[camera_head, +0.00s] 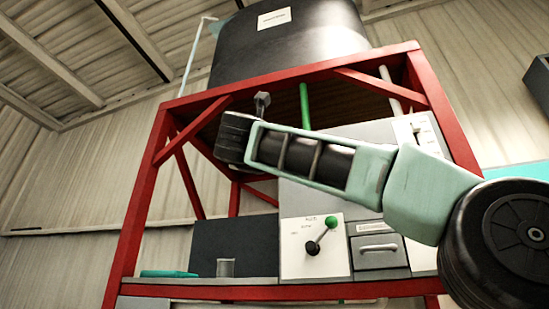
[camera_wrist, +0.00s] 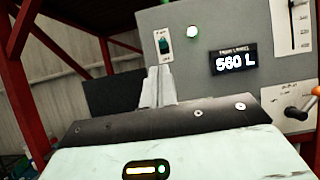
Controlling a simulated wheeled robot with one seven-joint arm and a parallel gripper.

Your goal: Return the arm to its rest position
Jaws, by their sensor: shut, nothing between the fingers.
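My arm reaches from the lower right across the front of the red frame in the head view.
A red frame (camera_head: 142,207) carries a large black tank (camera_head: 290,45). A display (camera_wrist: 233,62) reads 560 L. Open room lies left of the frame.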

